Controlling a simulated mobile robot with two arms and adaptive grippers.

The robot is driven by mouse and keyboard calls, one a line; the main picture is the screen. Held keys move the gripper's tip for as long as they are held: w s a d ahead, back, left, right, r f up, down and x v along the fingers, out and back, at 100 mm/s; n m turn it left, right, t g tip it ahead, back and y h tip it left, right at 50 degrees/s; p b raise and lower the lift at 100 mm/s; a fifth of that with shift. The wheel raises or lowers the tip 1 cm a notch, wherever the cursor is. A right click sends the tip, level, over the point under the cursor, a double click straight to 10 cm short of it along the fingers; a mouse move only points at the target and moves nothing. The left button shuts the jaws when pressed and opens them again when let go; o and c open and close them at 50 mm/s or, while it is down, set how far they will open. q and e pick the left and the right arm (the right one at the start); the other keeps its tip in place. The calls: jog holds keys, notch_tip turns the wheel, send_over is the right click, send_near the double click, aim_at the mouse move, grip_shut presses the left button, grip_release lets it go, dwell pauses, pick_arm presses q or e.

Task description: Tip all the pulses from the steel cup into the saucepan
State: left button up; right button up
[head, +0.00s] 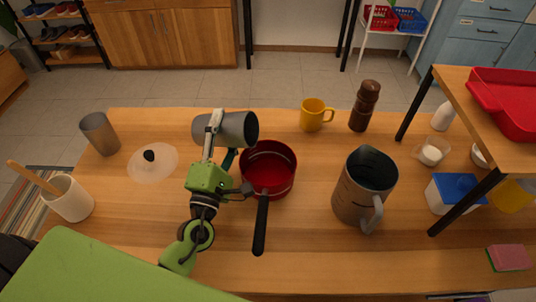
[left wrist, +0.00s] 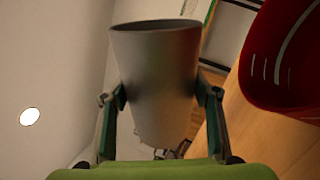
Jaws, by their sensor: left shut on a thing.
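My left gripper (head: 219,143) is shut on the steel cup (head: 236,129) and holds it above the table. The cup lies nearly on its side, its mouth to the right, by the back left rim of the saucepan. In the left wrist view the cup (left wrist: 156,75) sits between the two fingers (left wrist: 160,97). The red saucepan (head: 281,176) stands on the table with its black handle toward me; its side also shows in the left wrist view (left wrist: 258,85). I cannot make out any pulses in the cup or the pan. My right gripper is out of view.
A large grey jug (head: 352,198) stands right of the pan. A yellow mug (head: 312,116) and a brown mill (head: 364,106) stand behind. At left are a glass lid (head: 145,168), another grey cup (head: 101,135) and a utensil crock (head: 70,199). A raised shelf (head: 497,115) is at right.

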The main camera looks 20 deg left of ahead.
aim_at(239, 124)
pick_arm(q)
jog(key=shift+d+r+m+p, duration=0.55)
jog(key=shift+d+m, duration=0.15)
jog(key=shift+m, duration=0.2)
jog(key=shift+d+f+m+h, duration=0.15)
jog(key=shift+m+h, duration=0.2)
jog(key=shift+m, duration=0.25)
jog(key=shift+d+f+m+h, duration=0.15)
jog(key=shift+m+h, duration=0.2)
jog(key=shift+m, duration=0.25)
jog(key=shift+w+d+r+m+h+p, duration=0.1)
jog(key=shift+d+r+m+h+p, duration=0.2)
jog(key=shift+m+p, duration=0.4)
jog(key=shift+s+d+r+m+h+p, duration=0.1)
jog(key=shift+d+r+m+h+p, duration=0.25)
jog(key=shift+m, duration=0.4)
jog(key=shift+w+d+r+m+h+p, duration=0.15)
jog(key=shift+r+m+p, duration=0.2)
jog(key=shift+m+p, duration=0.4)
jog(key=shift+d+r+m+h+p, duration=0.35)
jog(key=shift+d+m+h+p, duration=0.15)
jog(key=shift+m+p, duration=0.55)
jog(key=shift+d+r+m+h+p, duration=0.45)
jog(key=shift+m+p, duration=0.3)
jog(key=shift+m, duration=0.5)
dwell(0.5)
